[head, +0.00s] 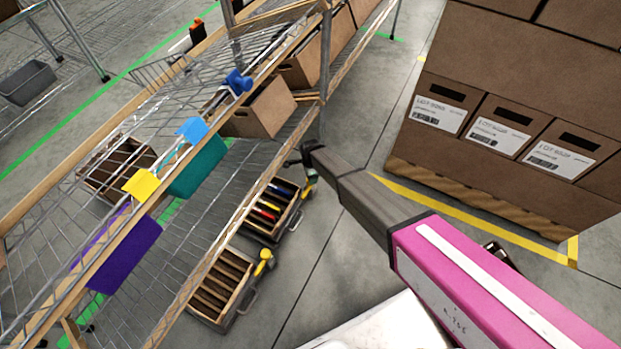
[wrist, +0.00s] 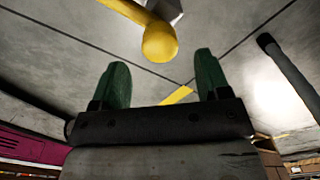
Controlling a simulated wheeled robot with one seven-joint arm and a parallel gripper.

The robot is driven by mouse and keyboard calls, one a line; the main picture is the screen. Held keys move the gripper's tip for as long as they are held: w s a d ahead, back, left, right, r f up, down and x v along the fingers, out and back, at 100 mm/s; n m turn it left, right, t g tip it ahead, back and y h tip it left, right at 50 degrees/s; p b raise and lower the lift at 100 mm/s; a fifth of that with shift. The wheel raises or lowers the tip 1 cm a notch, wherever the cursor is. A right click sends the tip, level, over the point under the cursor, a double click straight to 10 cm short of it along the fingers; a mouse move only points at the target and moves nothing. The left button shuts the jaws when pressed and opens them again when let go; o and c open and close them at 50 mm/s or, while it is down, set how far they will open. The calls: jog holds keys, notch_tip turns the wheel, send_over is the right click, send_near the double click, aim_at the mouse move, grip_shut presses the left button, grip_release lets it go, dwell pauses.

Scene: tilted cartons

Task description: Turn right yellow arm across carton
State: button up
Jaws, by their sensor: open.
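The right carton (head: 290,222) holds several coloured items. The right yellow arm (head: 309,184) is at its right end, partly hidden near my gripper. The left carton (head: 240,318) has bare wooden dividers, and the left yellow arm (head: 265,261) stands at its right side. My gripper (head: 300,158) is just above the right yellow arm. In the wrist view my gripper (wrist: 163,78) is open and empty, and a yellow rounded arm (wrist: 160,42) lies beyond its green fingertips, apart from them.
Stacked brown boxes (head: 500,110) on a pallet stand at the right. Grey floor (head: 325,250) is clear between the cartons and my arm.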

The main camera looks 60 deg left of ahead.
notch_tip(320, 180, up, 6)
jog(key=shift+w, duration=0.1)
dwell(0.6)
